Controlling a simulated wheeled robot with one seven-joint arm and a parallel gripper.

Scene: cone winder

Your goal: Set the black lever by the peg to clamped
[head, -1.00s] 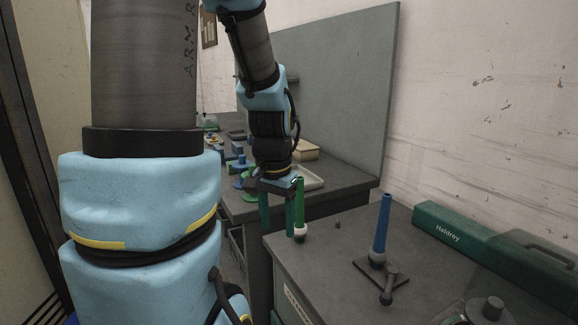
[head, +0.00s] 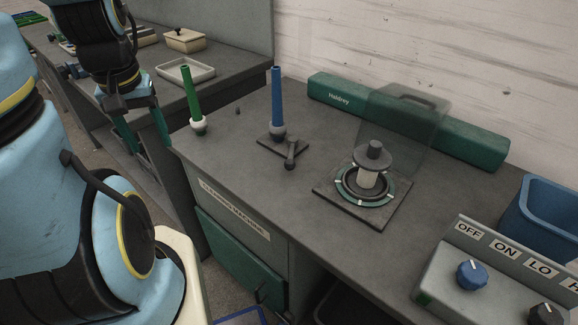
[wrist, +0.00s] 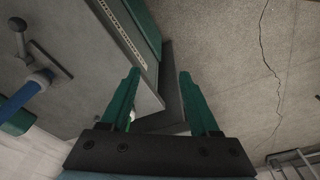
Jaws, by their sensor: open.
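The black lever (head: 291,152) has a round knob and stands at the front right corner of a dark base plate (head: 262,145). A tall blue peg-like tube (head: 276,95) rises upright from a pale collar on this plate. In the wrist view the lever (wrist: 19,38) is at the upper left, beside the blue tube (wrist: 22,97). My gripper (head: 145,137) has green fingers pointing down, left of the bench and well apart from the lever. In the wrist view my gripper (wrist: 159,74) is open with nothing held between its fingers.
A green tube (head: 191,95) with a pale base stands at the bench's left edge, near my gripper. Right of the lever are a round fixture (head: 365,185) with a clear guard, a long green box (head: 470,140), a switch panel (head: 510,270) and a blue bin (head: 545,215).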

